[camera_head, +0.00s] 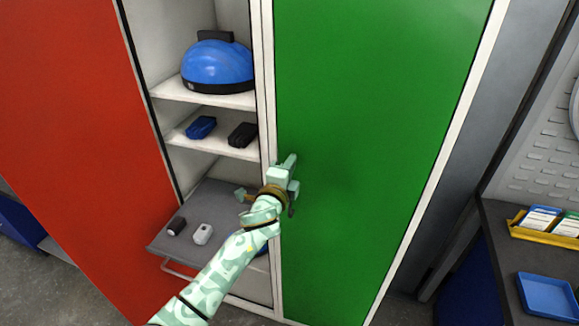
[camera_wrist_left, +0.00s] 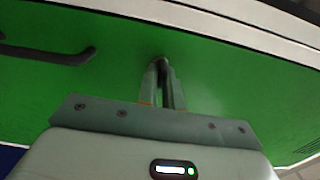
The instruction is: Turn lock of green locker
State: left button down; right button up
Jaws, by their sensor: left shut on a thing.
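The green locker (camera_head: 385,110) stands with its door shut, right of an open compartment. My left gripper (camera_head: 288,166) is at the left edge of this door. In the left wrist view, the left gripper's fingers (camera_wrist_left: 163,84) are close together on a small dark lock (camera_wrist_left: 159,61) on the green door. Most of the lock is hidden between the fingers. A dark handle (camera_wrist_left: 52,54) sits to the left of the fingers and is free of them. In the head view the lock is hidden by the gripper. My right gripper is not in view.
A red door (camera_head: 70,130) is at left. A workbench with a blue tray (camera_head: 549,294) is at right.

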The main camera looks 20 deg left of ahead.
pick_arm(q)
jog(key=c, duration=1.6)
grip_release()
jog(key=shift+o, duration=0.2)
jog(key=s, duration=1.6)
jog(key=shift+s+a, duration=0.15)
jog(key=shift+a, duration=0.15)
